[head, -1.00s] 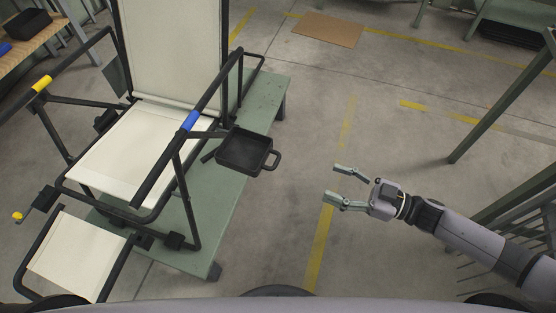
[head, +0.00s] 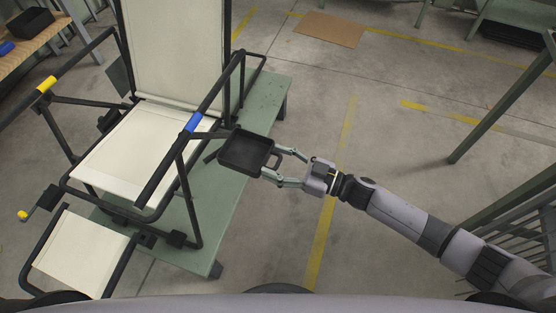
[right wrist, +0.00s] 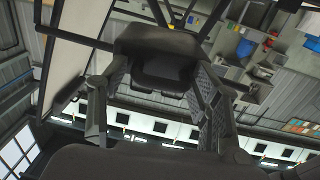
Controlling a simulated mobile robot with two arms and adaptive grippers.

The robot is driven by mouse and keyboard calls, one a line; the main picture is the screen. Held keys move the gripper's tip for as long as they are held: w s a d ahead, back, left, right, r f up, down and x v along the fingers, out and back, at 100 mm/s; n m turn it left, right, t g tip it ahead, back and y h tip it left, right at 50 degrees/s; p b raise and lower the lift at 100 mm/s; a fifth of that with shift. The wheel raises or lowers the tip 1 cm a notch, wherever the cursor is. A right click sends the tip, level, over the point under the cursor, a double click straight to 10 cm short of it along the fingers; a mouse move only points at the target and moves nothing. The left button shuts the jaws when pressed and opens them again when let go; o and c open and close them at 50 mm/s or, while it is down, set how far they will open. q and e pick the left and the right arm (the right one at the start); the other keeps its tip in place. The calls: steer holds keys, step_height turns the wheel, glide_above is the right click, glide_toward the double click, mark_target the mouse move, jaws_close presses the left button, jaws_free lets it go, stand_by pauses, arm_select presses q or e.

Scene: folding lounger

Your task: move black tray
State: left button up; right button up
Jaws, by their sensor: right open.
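The black tray (head: 245,151) is a shallow square pan with a loop handle on its right side. It sits beside the lounger's blue-marked armrest (head: 193,122), out over the green platform's right edge. My right gripper (head: 271,165) is open, with its two fingers on either side of the tray's handle. In the right wrist view the tray's dark underside and handle (right wrist: 165,65) lie ahead between the spread fingers. I cannot tell whether the fingers touch it. My left gripper is in neither view.
The lounger has a cream seat (head: 140,150), a tall backrest (head: 172,50) and black tube frame on a green platform (head: 215,225). A yellow knob (head: 23,215) sticks out at left. A green metal frame (head: 500,105) stands at right. The floor between is clear.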

steer(key=shift+c, duration=0.4)
jaws_close()
stand_by(0.4)
